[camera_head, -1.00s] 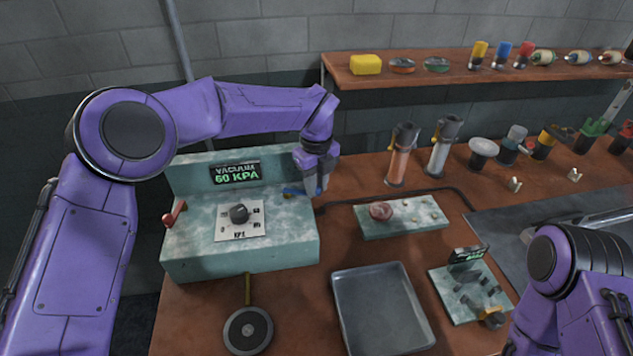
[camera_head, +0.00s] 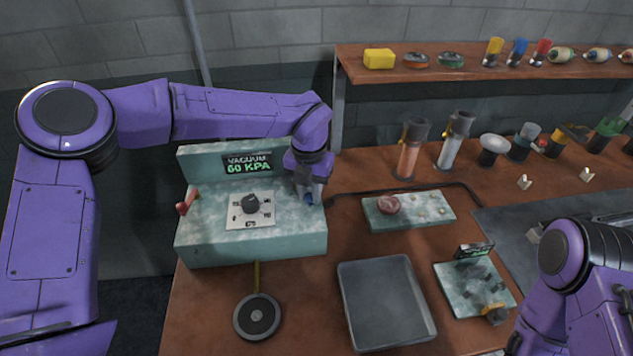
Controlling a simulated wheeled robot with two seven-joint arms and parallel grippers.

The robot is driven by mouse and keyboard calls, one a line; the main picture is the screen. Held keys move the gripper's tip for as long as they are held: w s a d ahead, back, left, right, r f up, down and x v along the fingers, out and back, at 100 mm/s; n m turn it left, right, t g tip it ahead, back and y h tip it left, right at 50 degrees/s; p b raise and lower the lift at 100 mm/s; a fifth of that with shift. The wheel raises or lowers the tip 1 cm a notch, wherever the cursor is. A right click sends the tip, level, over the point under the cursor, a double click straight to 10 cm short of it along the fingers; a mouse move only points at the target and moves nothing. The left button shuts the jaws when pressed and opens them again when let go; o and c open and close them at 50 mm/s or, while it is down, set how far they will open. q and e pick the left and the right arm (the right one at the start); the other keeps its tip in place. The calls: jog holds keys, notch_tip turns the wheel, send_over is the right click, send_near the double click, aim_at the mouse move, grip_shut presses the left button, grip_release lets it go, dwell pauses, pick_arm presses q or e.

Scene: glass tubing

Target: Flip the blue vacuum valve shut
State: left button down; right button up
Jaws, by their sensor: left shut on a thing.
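The vacuum unit (camera_head: 300,240) is a pale green, worn box at the left of the bench, with a display reading "VACUUM 60 KPA" (camera_head: 247,163). The blue valve (camera_head: 310,200) sits at the right end of its top, and only a small blue part shows under my left gripper. My left gripper (camera_head: 309,194) points down at the valve and is shut on its handle; the fingers hide most of it. My right arm (camera_head: 590,275) shows at the lower right, with its gripper out of the picture.
A black hose (camera_head: 400,188) runs along the bench to the right. A grey tray (camera_head: 385,300) and a round disc tool (camera_head: 257,317) lie in front.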

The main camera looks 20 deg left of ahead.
pick_arm(q)
jog(key=shift+s+a+r+m+p, duration=0.1)
jog(key=shift+s+a+m+p, duration=0.1)
jog(key=shift+a+m+p, duration=0.25)
jog(key=shift+s+a+r+m+p, duration=0.15)
jog(key=shift+s+m+p, duration=0.1)
jog(key=shift+m, duration=0.4)
jog(key=shift+s+a+f+m+p, duration=0.2)
jog(key=shift+a+m+p, duration=0.3)
jog(key=shift+m, duration=0.3)
jog(key=c, duration=0.9)
grip_release()
jog(key=shift+r, duration=0.2)
jog(key=shift+a+r+b, duration=0.1)
jog(key=shift+r+b, duration=1.15)
jog(key=shift+r, duration=3.8)
